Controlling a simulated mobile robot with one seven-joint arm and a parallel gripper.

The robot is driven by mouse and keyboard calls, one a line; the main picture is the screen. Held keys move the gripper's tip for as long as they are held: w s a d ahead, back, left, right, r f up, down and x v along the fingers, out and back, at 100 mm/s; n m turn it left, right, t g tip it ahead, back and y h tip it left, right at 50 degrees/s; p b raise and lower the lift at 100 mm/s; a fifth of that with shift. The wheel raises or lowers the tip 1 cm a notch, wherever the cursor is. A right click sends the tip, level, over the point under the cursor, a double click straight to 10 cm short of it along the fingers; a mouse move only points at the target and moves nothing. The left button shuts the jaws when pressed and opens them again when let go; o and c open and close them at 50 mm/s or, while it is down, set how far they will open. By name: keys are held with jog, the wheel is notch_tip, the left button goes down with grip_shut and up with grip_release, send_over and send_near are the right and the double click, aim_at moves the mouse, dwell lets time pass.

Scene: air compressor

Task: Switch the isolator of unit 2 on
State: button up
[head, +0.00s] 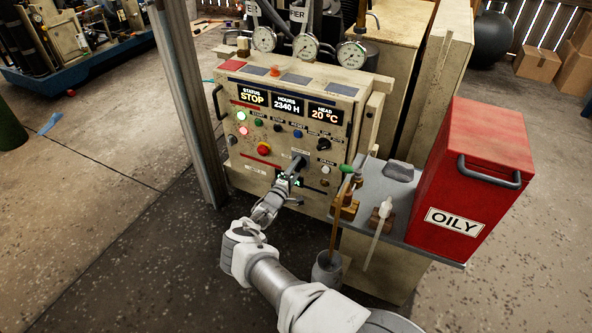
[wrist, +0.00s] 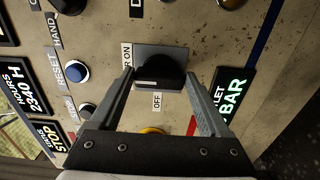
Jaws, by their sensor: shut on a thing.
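The isolator is a black rotary knob (wrist: 160,72) on a grey plate of the beige control panel (head: 236,160). Printed ON and OFF labels sit beside the plate in the wrist view. A small white mark shows on the knob; I cannot tell for sure which label it points to. My gripper (wrist: 158,76) has one finger on each side of the knob and is shut on it. In the head view my gripper (head: 292,174) is at the lower middle of the panel and partly hides the knob. I cannot read a unit number.
The status display (head: 253,96) reads STOP. A red mushroom button (head: 264,149), several small buttons and a black selector (head: 324,144) are close by. Right of the panel are a shelf with brushes and a red OILY bin (head: 468,165). A metal post (head: 188,100) stands left.

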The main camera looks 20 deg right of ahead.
jog(key=o, duration=1.2)
jog(key=shift+a, duration=0.1)
jog(key=p+v, duration=0.5)
jog(key=v, duration=1.2)
jog(key=shift+s+a+r, duration=0.1)
jog(key=shift+s+a, duration=0.05)
jog(key=shift+r, duration=0.1)
